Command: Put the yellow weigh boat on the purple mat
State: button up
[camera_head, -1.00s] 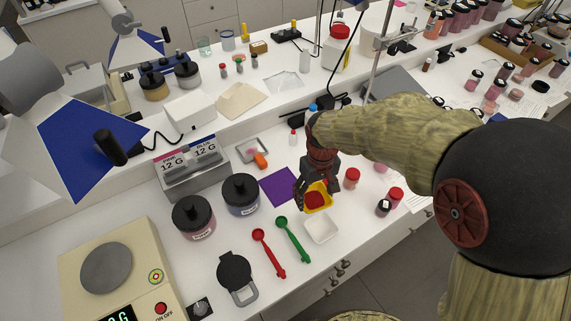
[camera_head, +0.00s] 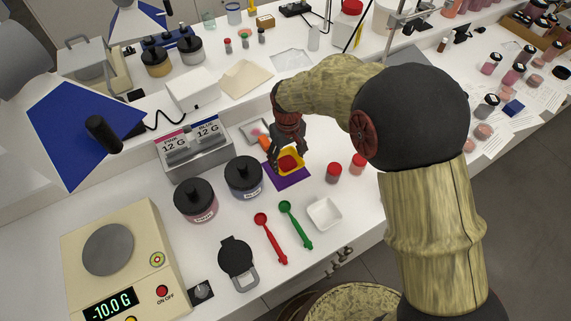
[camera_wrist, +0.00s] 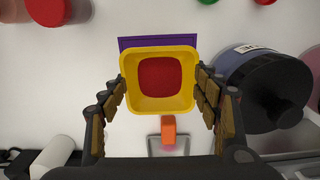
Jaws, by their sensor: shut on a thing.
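The yellow weigh boat (camera_head: 291,155) holds red powder (camera_wrist: 159,84). My gripper (camera_head: 276,160) is shut on it, with one finger on each side of the boat in the wrist view (camera_wrist: 158,88). In the head view the boat appears over the purple mat (camera_head: 287,184), whose front part shows below it. In the wrist view a strip of the mat (camera_wrist: 140,43) shows past the boat's far rim, and the rest is hidden. I cannot tell whether the boat touches the mat or is held just above it.
A black-lidded jar (camera_head: 244,178) stands close to the left of the mat. Red-capped jars (camera_head: 333,172) stand to the right. A white weigh boat (camera_head: 324,213) and green (camera_head: 295,224) and red scoops (camera_head: 270,238) lie in front. An orange-handled item (camera_wrist: 168,129) lies on a small tray behind.

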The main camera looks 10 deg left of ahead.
aim_at(286, 160)
jog(key=shift+w+a+f, duration=0.2)
jog(key=shift+w+f, duration=0.2)
jog(key=shift+f, duration=0.2)
jog(key=shift+w+a+f, duration=0.2)
jog(key=shift+w+f, duration=0.2)
jog(key=shift+f, duration=0.15)
jog(key=shift+f+b, duration=0.3)
jog(key=shift+f, duration=1.1)
jog(key=shift+f, duration=0.15)
jog(key=o, duration=1)
jog(key=shift+c, duration=0.2)
notch_tip(286, 160, up, 12)
jog(key=shift+r+p, duration=0.15)
jog(key=shift+p, duration=0.65)
